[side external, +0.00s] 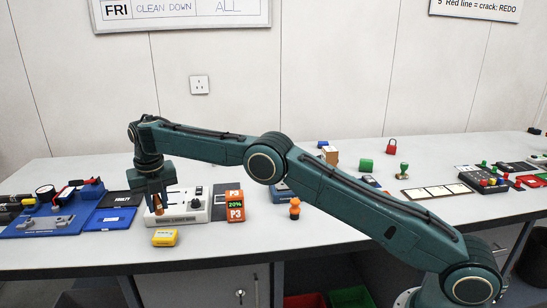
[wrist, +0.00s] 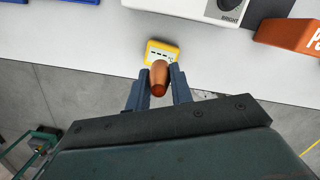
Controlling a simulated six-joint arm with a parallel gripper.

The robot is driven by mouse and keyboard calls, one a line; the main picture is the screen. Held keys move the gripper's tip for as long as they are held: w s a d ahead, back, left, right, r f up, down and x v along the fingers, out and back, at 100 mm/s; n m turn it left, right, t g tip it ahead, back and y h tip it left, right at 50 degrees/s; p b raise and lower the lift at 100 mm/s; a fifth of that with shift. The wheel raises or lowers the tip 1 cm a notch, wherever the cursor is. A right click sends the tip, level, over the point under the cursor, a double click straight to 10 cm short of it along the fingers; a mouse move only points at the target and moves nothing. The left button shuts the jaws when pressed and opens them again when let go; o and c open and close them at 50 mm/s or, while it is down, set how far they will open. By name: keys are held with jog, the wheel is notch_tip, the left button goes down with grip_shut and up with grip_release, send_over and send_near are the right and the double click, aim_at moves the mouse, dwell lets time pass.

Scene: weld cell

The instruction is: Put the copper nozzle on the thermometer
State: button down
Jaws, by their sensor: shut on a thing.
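The copper nozzle (wrist: 158,80) is held between the two fingers of my gripper (wrist: 158,92), which is shut on it. In the side view the nozzle (side external: 159,207) points down below my gripper (side external: 157,196), in front of the white box. A small yellow device (side external: 165,238), which looks like the thermometer, lies near the front edge of the bench. In the wrist view the yellow device (wrist: 161,49) lies beyond the nozzle, and the nozzle overlaps part of it. The nozzle appears to be above the bench; its exact height over the device is hard to tell.
A white box with knobs (side external: 190,208) stands right behind the yellow device. An orange and black P3 block (side external: 235,206) and an orange figure-like piece (side external: 295,209) stand to the right. Blue trays (side external: 108,219) lie left. The bench front edge (side external: 110,272) is close.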

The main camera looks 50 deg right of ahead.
jog(key=shift+f, duration=3.3)
jog(key=shift+f, duration=0.15)
jog(key=c, duration=1.2)
grip_release()
jog(key=shift+c, duration=0.2)
jog(key=r, duration=0.3)
jog(key=s+r, duration=0.1)
jog(key=r, duration=0.5)
jog(key=shift+s+a+r, duration=0.15)
jog(key=shift+a+r, duration=0.1)
jog(key=shift+a, duration=0.1)
jog(key=shift+s+r, duration=0.15)
jog(key=shift+r, duration=0.5)
jog(key=shift+s+r, duration=0.15)
jog(key=shift+r, duration=0.5)
